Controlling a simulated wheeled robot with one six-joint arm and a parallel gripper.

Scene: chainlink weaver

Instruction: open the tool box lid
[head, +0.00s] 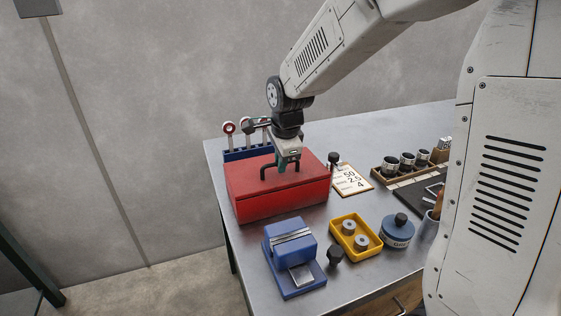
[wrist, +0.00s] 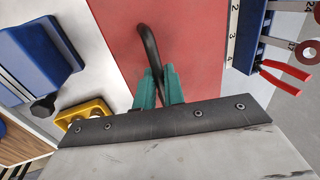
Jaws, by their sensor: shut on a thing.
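The red tool box (head: 278,202) stands on the metal table with its lid closed. Its red lid (wrist: 115,40) fills the middle of the wrist view. A black bar handle (head: 268,169) rises from the top of the lid, and its curved end (wrist: 147,38) shows in the wrist view. My gripper (head: 288,163) is above the lid, pointing down. Its green fingers (wrist: 159,88) are shut on the handle, one on each side of it. Part of the handle is hidden behind the fingers.
A blue tool rack (head: 245,153) stands behind the box. A blue block device (head: 292,255), a yellow tray (head: 355,237) and a blue round tin (head: 397,232) stand in front. A card (head: 349,180) and a tray of sockets (head: 384,172) lie to the right.

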